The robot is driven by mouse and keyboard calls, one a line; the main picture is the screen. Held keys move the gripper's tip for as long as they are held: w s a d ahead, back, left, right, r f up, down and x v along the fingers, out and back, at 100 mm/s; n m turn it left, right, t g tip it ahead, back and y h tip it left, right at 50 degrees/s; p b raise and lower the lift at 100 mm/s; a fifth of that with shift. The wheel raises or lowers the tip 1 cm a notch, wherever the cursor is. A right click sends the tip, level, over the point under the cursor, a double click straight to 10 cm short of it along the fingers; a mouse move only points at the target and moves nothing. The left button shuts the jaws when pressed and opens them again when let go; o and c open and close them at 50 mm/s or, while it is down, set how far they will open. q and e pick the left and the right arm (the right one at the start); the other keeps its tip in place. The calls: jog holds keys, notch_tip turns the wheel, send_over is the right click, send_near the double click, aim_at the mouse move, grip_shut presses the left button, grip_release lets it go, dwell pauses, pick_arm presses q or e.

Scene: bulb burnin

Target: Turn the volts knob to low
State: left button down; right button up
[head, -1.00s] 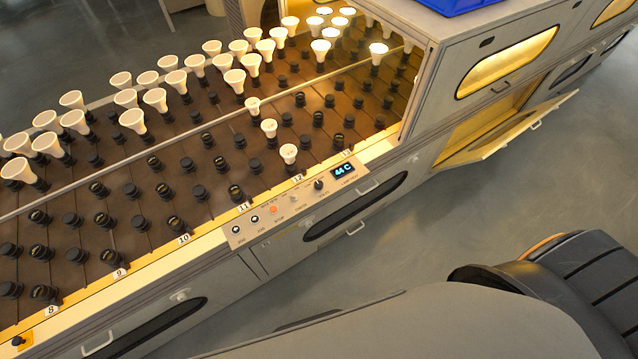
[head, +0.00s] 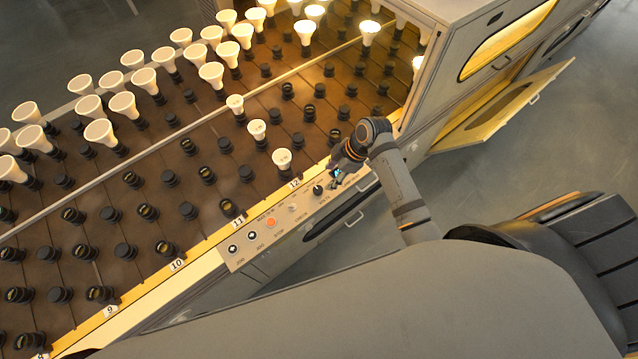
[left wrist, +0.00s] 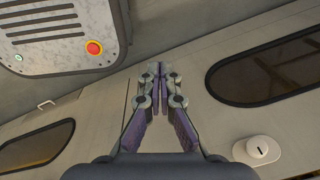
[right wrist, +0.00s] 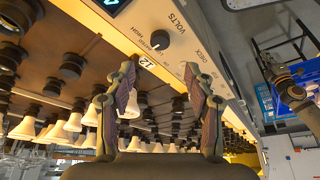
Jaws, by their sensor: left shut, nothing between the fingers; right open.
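The volts knob (head: 318,189) is a small black dial on the light control panel (head: 262,236) along the rack's front edge. In the right wrist view the knob (right wrist: 159,40) sits beside the printed VOLTS label, just beyond my fingertips. Its exact pointer setting is too small to read surely. My right gripper (head: 338,176) is over the panel's right end, partly covering the blue display; in its wrist view it (right wrist: 163,70) is open, empty and apart from the knob. My left gripper (left wrist: 161,72) is shut and empty, facing a grey cabinet front.
An orange button (head: 271,222) and other small controls line the panel left of the knob. Rows of white bulbs (head: 211,74) and black sockets fill the rack behind. An open cabinet door (head: 505,105) juts out at right. A red button (left wrist: 94,48) shows in the left wrist view.

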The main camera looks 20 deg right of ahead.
aim_at(318, 189)
jog(key=x, duration=0.9)
jog(key=shift+f, duration=0.3)
pick_arm(q)
jog(key=shift+w+d+r, duration=0.1)
jog(key=shift+w+r, duration=0.15)
jog(key=shift+w, duration=0.7)
pick_arm(e)
grip_shut()
